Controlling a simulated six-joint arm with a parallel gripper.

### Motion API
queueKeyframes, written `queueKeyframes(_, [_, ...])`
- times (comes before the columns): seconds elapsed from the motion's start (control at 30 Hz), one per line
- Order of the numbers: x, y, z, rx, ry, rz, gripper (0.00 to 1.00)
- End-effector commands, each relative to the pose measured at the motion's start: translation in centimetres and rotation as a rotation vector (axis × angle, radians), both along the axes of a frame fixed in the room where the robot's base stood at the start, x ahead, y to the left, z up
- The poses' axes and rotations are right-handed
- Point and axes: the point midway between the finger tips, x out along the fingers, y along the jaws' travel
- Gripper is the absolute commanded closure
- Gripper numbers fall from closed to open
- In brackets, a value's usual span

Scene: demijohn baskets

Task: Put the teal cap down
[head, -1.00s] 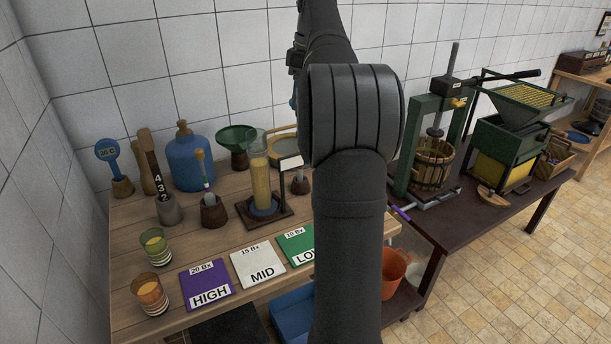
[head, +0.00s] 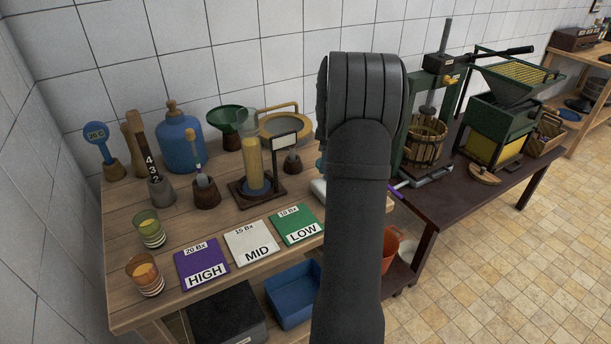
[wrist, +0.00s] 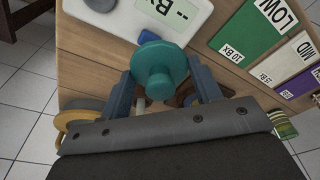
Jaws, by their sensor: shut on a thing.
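The teal cap (wrist: 160,68) shows in the wrist view, a round disc with a smaller knob on it. My gripper (wrist: 162,75) is shut on it, with one blue-grey finger on each side. Below and behind the cap in that view is the white meter (wrist: 110,18) with a display reading "-- BX" and a blue part at its edge. Whether the cap touches the meter or the table cannot be told.
HIGH (head: 202,263), MID (head: 252,243) and LOW (head: 297,225) cards lie along the front of the wooden table (head: 125,220). Two glasses (head: 150,228) stand left of them. A cylinder (head: 255,168) and a blue jug (head: 181,143) stand behind. A dark table with presses is right.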

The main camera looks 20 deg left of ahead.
Motion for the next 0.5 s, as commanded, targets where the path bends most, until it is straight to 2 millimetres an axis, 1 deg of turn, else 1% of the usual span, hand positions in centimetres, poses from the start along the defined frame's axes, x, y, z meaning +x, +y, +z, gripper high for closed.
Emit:
queueKeyframes(0.03, [0.2,1.3,-0.8,0.0,0.002,0.005,0.64])
queueKeyframes(0.1, [0.5,2.9,-1.8,-0.001,0.003,0.005,0.64])
queueKeyframes(0.23, [1.1,5.2,-3.2,0.0,0.002,0.003,0.64])
queueKeyframes(0.37, [1.4,6.5,-3.9,0.0,0.001,0.001,0.64])
queueKeyframes(0.5, [1.5,6.9,-4.6,0.0,0.001,0.0,0.64])
